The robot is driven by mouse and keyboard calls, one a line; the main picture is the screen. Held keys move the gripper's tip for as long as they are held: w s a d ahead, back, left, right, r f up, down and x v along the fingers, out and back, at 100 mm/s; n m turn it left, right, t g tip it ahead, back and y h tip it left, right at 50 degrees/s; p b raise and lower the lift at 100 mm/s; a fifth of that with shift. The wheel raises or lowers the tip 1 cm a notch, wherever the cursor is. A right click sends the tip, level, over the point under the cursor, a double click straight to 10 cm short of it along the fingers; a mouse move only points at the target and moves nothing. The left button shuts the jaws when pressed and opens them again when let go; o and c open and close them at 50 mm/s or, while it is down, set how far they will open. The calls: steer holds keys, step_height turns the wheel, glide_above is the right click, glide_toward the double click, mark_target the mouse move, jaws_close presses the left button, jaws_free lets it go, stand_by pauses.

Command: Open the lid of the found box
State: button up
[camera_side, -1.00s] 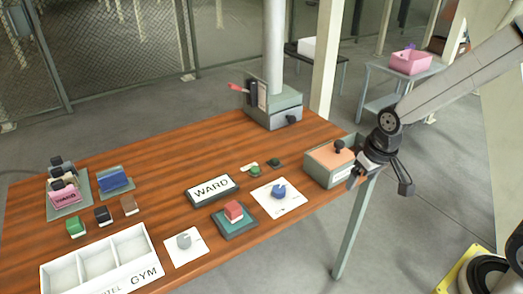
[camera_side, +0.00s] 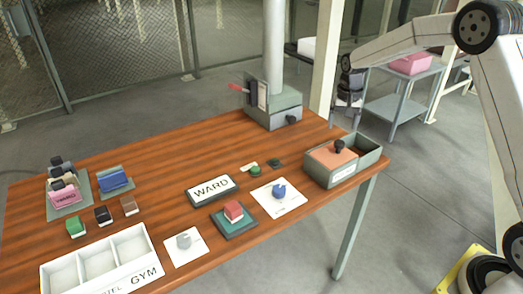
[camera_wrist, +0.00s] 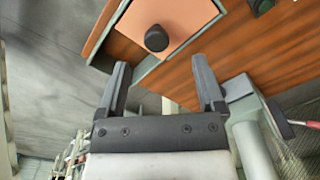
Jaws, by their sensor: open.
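The found box (camera_side: 315,175) is a grey-green tray-like box with a white label, at the table's right corner. Its salmon lid (camera_side: 328,156) with a black knob (camera_side: 339,146) covers the left part; the right part stands uncovered. My gripper (camera_side: 347,112) is above the box in the side view, apart from it; its fingers look small and dark there. In the wrist view my gripper (camera_wrist: 162,72) is open and empty, with the lid (camera_wrist: 185,15) and the knob (camera_wrist: 156,39) beyond the fingertips, and a box wall (camera_wrist: 98,30) beside them.
A white divided tray (camera_side: 90,285) is at the front left.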

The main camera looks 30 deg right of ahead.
mark_target(340, 142)
steer(key=shift+w+d+f+m, duration=0.1)
steer(key=shift+w+d+m, duration=0.1)
steer(key=shift+w+d, duration=0.25)
steer(key=shift+w+d+f+m, duration=0.1)
steer(key=shift+w+d+m, duration=0.1)
steer(key=shift+d, duration=0.4)
steer(key=shift+f, duration=3.85)
jaws_close()
